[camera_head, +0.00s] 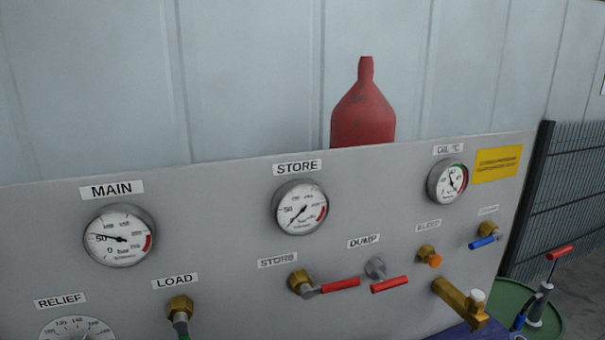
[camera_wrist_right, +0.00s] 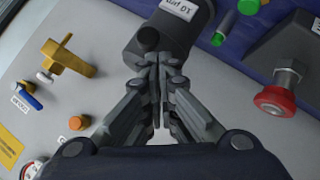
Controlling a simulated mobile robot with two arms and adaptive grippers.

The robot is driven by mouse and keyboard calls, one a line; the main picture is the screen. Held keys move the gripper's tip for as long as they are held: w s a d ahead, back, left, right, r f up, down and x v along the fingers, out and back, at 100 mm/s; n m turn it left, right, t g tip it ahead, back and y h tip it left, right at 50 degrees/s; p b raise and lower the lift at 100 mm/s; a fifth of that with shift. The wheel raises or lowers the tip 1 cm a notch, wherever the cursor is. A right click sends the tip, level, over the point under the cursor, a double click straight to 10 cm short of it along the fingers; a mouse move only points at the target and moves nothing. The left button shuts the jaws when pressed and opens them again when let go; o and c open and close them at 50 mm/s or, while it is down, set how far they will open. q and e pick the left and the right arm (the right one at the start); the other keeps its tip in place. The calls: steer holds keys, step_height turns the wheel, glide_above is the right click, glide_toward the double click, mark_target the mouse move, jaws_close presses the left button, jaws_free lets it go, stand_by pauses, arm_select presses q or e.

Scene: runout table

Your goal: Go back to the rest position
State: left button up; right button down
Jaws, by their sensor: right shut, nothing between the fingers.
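My right gripper (camera_wrist_right: 157,68) shows only in the right wrist view. Its dark fingers are together, with nothing held between them. A dark grey cylindrical part with a white label (camera_wrist_right: 180,10) lies just beyond the fingertips in that picture; I cannot tell whether they touch it. In the head view neither gripper shows. The head view faces a grey gauge panel (camera_head: 225,225) with MAIN (camera_head: 119,237), STORE (camera_head: 300,207) and OIL °C (camera_head: 447,182) gauges.
Red-handled STORE (camera_head: 340,285) and DUMP (camera_head: 389,284) valves, an orange knob (camera_head: 435,262) and a brass tap (camera_head: 460,304) stick out from the panel. A red bottle (camera_head: 363,115) stands behind it. The wrist view shows a red knob (camera_wrist_right: 274,100) at right.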

steer(key=s+a+f+m+g+y, duration=0.2)
steer(key=s+f+m+g, duration=0.5)
steer(key=s+f, duration=0.85)
steer(key=s+f+n+g+b, duration=0.1)
steer(key=s+f, duration=0.1)
steer(key=f, duration=1.1)
steer(key=s+f+n+g+b, duration=0.1)
steer(key=s+f+b, duration=0.1)
steer(key=f, duration=1.1)
steer(key=s+d+f+g+b, duration=0.1)
steer(key=s+d+f+b, duration=0.1)
steer(key=s+f, duration=1.4)
step_height(320, 180, down, 2)
steer(key=shift+d+h, duration=0.3)
steer(key=shift+d, duration=0.2)
